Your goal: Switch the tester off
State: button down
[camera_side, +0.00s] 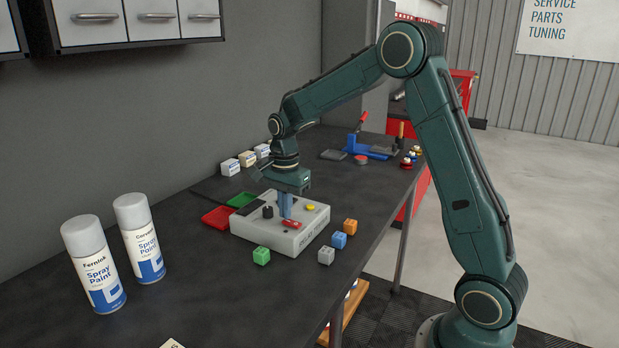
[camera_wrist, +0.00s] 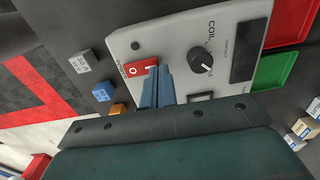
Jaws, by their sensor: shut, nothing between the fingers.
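The tester (camera_side: 262,228) is a light grey box on the dark bench. Its red power rocker switch (camera_side: 292,225) is near the front edge and also shows in the wrist view (camera_wrist: 138,72), with a white O mark on the part in sight. My gripper (camera_side: 286,215) points down with its blue fingers shut and empty. In the wrist view the fingertips (camera_wrist: 153,70) are at the right end of the switch and hide that end. I cannot tell whether they touch it.
A red tray (camera_side: 219,217) and a green tray (camera_side: 242,199) lie behind the tester. Green (camera_side: 261,256), grey (camera_side: 326,255), blue (camera_side: 339,240) and orange (camera_side: 350,226) blocks stand close in front. Two spray cans (camera_side: 139,240) stand at left. Bench space between cans and tester is clear.

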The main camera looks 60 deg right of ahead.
jog(key=shift+f, duration=0.15)
jog(key=shift+w+f+g, duration=0.1)
jog(key=shift+f+g, duration=0.05)
jog(key=shift+g, duration=0.15)
dwell(0.5)
jog(key=shift+s+r, duration=0.45)
jog(key=shift+s, duration=0.25)
jog(key=shift+r, duration=0.15)
notch_tip(320, 180, up, 14)
jog(key=w, duration=0.2)
jog(key=shift+w+f, duration=0.25)
jog(key=shift+w, duration=0.05)
